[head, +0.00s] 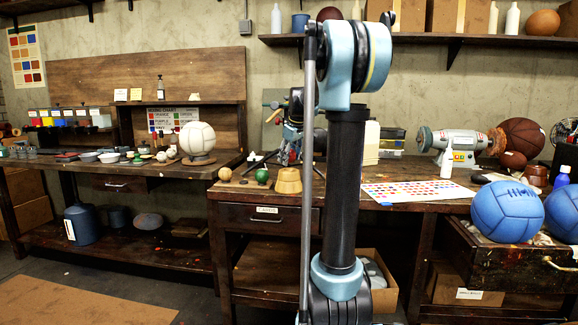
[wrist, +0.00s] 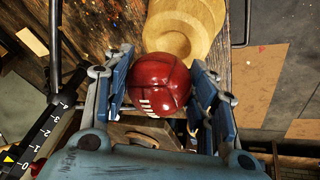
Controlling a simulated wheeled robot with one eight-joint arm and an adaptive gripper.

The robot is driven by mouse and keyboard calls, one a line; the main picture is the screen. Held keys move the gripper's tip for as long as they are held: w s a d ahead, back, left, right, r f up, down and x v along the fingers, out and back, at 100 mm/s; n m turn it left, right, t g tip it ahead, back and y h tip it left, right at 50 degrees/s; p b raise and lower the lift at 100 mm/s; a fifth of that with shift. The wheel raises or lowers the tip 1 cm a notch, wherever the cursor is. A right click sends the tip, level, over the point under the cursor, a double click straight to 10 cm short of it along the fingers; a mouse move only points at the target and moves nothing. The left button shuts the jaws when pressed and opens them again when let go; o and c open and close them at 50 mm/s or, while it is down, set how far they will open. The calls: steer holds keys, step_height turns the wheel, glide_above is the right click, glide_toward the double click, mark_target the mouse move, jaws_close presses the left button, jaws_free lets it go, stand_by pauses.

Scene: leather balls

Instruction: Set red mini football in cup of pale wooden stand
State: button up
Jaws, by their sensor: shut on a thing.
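The red mini football (wrist: 165,84) with white laces is held between the two blue fingers of my gripper (wrist: 160,92) in the wrist view. The pale wooden stand (wrist: 178,32) lies just beyond the ball in that view, and the ball covers part of its near side. How far the ball is above the stand I cannot tell. In the head view the stand (head: 288,181) sits near the front edge of the middle bench, just left of my arm. My gripper (head: 297,108) is partly hidden behind my arm there, and the red ball cannot be made out.
A colour chart (head: 412,192) lies to the right. A white bottle (head: 371,143) stands behind. Blue balls (head: 507,210) rest in an open drawer at right.

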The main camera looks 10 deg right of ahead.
mark_target(290, 162)
steer(key=shift+f, duration=1.55)
steer(key=o, duration=1.1)
steer(key=shift+r, duration=0.1)
steer(key=v, duration=1.2)
steer(key=s+f+m+g, duration=0.1)
steer(key=s+f+m, duration=0.3)
steer(key=s+f, duration=1.2)
steer(key=s+a+f+m+g+h, duration=0.1)
steer(key=s+f+m, duration=0.2)
steer(key=s+f, duration=1.4)
steer(key=s, duration=0.6)
steer(key=shift+m+g, duration=0.3)
steer(key=shift+m, duration=0.1)
steer(key=shift+s, duration=0.1)
